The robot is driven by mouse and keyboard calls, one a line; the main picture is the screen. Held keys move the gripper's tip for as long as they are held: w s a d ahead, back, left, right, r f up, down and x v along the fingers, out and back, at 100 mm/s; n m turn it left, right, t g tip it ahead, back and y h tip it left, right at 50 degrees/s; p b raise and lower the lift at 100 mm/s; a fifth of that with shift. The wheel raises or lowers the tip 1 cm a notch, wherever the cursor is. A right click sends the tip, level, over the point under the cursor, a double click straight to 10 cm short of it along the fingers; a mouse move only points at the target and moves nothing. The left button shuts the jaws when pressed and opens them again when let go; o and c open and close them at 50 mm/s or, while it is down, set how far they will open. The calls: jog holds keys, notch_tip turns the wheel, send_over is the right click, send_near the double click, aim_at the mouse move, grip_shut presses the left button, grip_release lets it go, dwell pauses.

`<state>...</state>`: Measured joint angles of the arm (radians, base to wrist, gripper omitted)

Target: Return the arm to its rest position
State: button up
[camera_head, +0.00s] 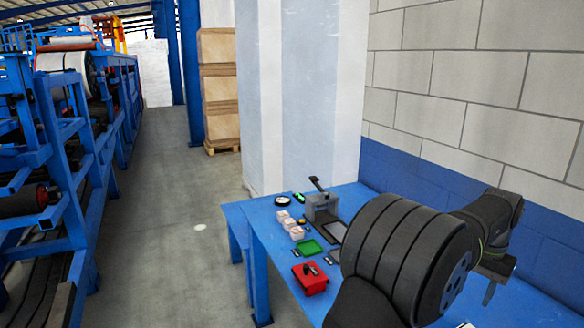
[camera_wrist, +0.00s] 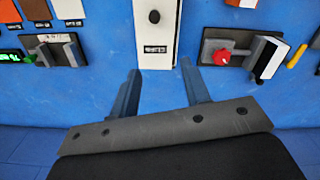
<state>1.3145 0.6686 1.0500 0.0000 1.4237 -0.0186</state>
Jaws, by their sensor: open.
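My arm fills the lower right of the head view, its large dark rounded links over the right part of the blue table (camera_head: 262,232). My gripper (camera_head: 489,294) shows small at the far right, pointing down, partly hidden behind the arm. In the wrist view my gripper (camera_wrist: 160,72) is open, its two grey fingers spread apart with nothing between them. The fingers point toward a white device (camera_wrist: 157,28) with a black knob and a small label, beyond the tips. I cannot tell how high the fingers are above the blue surface.
A red box (camera_head: 310,279), green tray (camera_head: 311,249) and grey press-like device (camera_head: 321,206) stand on the table. A fixture with a red knob (camera_wrist: 221,57) and a grey clamp-like fixture (camera_wrist: 53,50) flank the white device. A block wall (camera_head: 470,90) stands behind the arm.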

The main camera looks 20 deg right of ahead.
jog(key=shift+d+f+m, duration=0.25)
jog(key=shift+d+m, duration=0.3)
jog(key=shift+m, duration=0.65)
jog(key=shift+a+f+n, duration=0.35)
jog(key=shift+a+n, duration=0.25)
jog(key=shift+n, duration=0.75)
jog(key=shift+a+f+n, duration=0.4)
jog(key=shift+a+n, duration=0.2)
jog(key=shift+n, duration=0.8)
jog(key=shift+a+f+n, duration=0.35)
jog(key=shift+a+n, duration=0.25)
jog(key=shift+n, duration=0.75)
